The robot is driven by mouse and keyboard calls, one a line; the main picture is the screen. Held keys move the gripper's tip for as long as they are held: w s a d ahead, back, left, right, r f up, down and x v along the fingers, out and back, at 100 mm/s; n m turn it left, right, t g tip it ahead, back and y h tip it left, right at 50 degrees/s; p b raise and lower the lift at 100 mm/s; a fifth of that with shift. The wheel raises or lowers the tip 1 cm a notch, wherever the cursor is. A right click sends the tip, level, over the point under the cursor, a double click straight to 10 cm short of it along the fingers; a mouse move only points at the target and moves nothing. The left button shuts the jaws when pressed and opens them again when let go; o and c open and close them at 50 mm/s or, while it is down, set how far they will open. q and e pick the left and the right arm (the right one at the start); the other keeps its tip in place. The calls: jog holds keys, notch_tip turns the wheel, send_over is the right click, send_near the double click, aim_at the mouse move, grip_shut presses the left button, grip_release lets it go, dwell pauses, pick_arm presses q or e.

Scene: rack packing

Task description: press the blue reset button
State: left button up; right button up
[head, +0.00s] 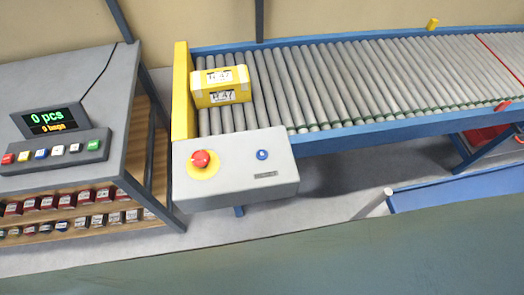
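The blue reset button (262,154) is a small round blue button on the right part of a grey control box (236,182). The box is fixed at the near left end of a roller conveyor. A red mushroom button (201,159) on a yellow disc sits to its left on the same box. Nothing covers the blue button. Neither of my grippers shows in the head view.
A yellow box (205,97) with white labels lies on the conveyor rollers (340,80) against the yellow end stop (181,90). At left, a grey bench (60,75) holds a display (50,121) reading "0 pcs" and a keypad (55,152). Floor shows below the box.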

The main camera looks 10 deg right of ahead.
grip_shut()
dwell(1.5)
